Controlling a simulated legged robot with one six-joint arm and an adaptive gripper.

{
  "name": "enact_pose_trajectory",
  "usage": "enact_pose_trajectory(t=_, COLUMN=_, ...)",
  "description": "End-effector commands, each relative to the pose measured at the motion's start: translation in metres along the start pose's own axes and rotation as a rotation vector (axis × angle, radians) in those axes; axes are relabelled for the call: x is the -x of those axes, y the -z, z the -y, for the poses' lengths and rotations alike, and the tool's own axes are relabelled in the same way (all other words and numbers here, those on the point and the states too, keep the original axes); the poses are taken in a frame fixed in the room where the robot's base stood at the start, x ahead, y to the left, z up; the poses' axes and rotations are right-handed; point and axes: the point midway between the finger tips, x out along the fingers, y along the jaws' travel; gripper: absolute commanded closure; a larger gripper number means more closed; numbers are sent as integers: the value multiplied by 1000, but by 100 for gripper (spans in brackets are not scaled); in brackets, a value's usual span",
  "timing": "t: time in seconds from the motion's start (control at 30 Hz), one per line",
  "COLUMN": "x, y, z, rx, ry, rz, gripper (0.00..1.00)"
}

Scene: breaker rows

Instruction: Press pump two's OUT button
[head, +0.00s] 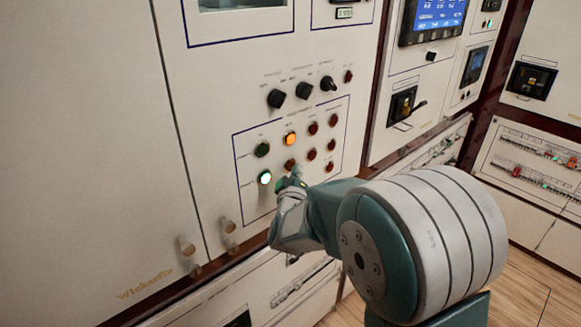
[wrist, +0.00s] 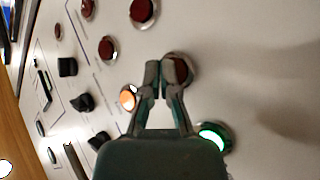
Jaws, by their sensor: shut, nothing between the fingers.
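A bordered block of round buttons sits on the white cabinet panel (head: 245,200). Its lower row holds a lit green button (head: 264,177), then an unlit reddish button (head: 290,165). Above are a dark green button (head: 262,150) and a lit orange button (head: 290,139). My gripper (head: 294,179) is shut and empty, just below the reddish button in the head view. In the wrist view, its fingertips (wrist: 164,72) partly cover that button (wrist: 181,69), between the lit orange (wrist: 128,97) and lit green (wrist: 213,137) buttons. I cannot tell if they touch it. Labels are unreadable, so pump two's OUT is unclear.
Several dark red buttons (head: 313,128) stand to the right in the block. Black rotary knobs (head: 304,90) sit above it. Two pale handles (head: 230,226) stick out at lower left. A breaker handle (head: 408,104) and screens are on cabinets to the right.

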Motion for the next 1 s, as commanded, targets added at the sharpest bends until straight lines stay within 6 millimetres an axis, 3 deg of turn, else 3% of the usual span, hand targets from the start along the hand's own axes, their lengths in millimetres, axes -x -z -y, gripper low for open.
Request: enact_pose_trajectory(t=1.0, x=-6, y=4, z=4, rx=0, ry=0, rz=-1, gripper=100)
